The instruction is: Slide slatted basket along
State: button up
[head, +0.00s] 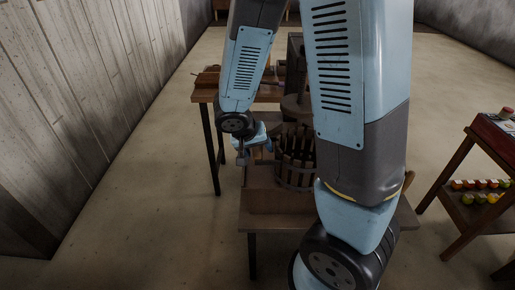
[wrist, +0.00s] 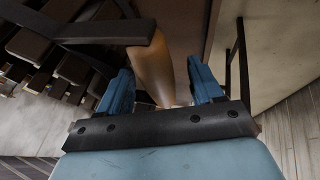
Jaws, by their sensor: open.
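The slatted basket (head: 296,160), made of dark upright slats, stands on a low wooden table (head: 270,222) in the head view, partly hidden behind my arm. Its slats (wrist: 68,68) fill the upper left of the wrist view. A rounded tan wooden handle (wrist: 151,62), next to a dark bracket, stands beside the slats. My gripper (wrist: 160,82) is open, with one blue finger on each side of the handle in the picture. I cannot tell whether either finger touches it. In the head view my gripper is at the basket's left side.
A higher wooden table (head: 263,93) with small items stands behind on the left. At the right is a wooden stand (head: 455,165) with a red box on top and several coloured fruit-like items on its shelf (head: 480,192). Open floor lies left of the low table.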

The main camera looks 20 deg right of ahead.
jog(key=v, duration=1.4)
jog(key=s+d+r+n+t+y, duration=0.2)
jog(key=s+d+r+y, duration=0.2)
jog(key=s+d+r, duration=0.6)
notch_tip(320, 180, up, 4)
jog(key=shift+s+f+n+y, duration=0.15)
jog(key=shift+s+n+y, duration=0.15)
jog(key=shift+s+n, duration=0.15)
jog(key=shift+d, duration=0.1)
jog(key=shift+c, duration=0.5)
